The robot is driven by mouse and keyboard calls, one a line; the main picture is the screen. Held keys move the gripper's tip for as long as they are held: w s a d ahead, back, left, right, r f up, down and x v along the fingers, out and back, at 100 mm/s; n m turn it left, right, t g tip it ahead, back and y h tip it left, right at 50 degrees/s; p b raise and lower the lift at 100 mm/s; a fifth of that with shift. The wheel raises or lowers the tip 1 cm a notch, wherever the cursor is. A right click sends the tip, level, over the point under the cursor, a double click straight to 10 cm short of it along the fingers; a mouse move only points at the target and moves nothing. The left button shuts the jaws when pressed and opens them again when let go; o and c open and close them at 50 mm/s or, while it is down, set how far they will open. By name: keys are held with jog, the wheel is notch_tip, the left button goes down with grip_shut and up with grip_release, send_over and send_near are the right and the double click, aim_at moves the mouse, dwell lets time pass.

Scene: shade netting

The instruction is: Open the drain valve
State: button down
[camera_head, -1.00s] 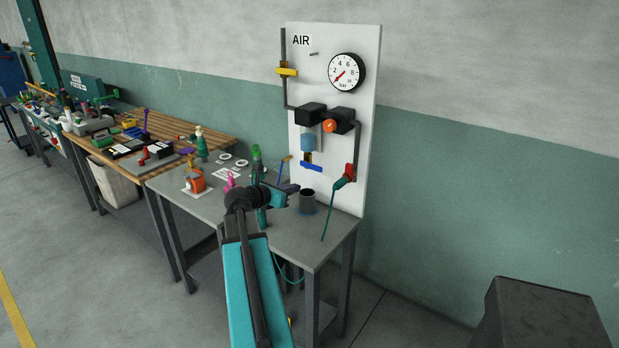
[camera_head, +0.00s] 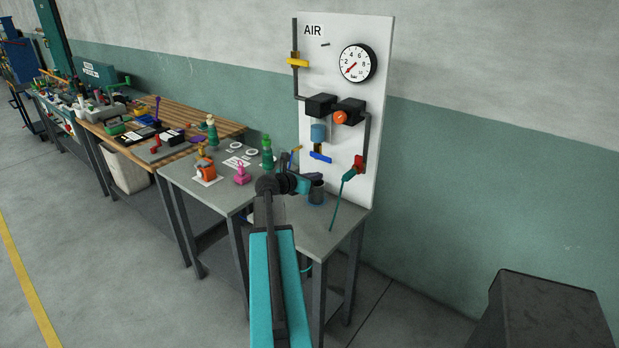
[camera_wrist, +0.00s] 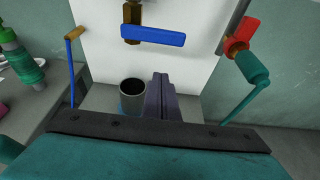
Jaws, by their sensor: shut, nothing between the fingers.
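The drain valve has a brass body and a flat blue lever (camera_head: 320,157), below the blue filter bowl (camera_head: 318,133) on the white AIR panel. In the wrist view the blue lever (camera_wrist: 155,36) lies crosswise, reaching right from the brass body (camera_wrist: 132,18). My gripper (camera_wrist: 160,80) is shut and empty, its dark fingertips pointing toward the panel, below the lever and apart from it. In the head view my gripper (camera_head: 304,185) is above the bench, mostly hidden by my wrist. A dark cup (camera_wrist: 132,98) stands left of the fingers, below the valve.
A red-handled valve with a teal hose (camera_wrist: 250,75) hangs to the right. The panel also bears a yellow lever (camera_head: 298,63), an orange knob (camera_head: 340,117) and a gauge (camera_head: 357,63).

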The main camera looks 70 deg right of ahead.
aim_at(320, 157)
jog(key=d+r+p, duration=0.2)
jog(key=r, duration=0.1)
jog(key=shift+s+d, duration=0.35)
jog(key=shift+s+r+p, duration=0.1)
jog(key=shift+r+p, duration=0.05)
jog(key=shift+p, duration=0.35)
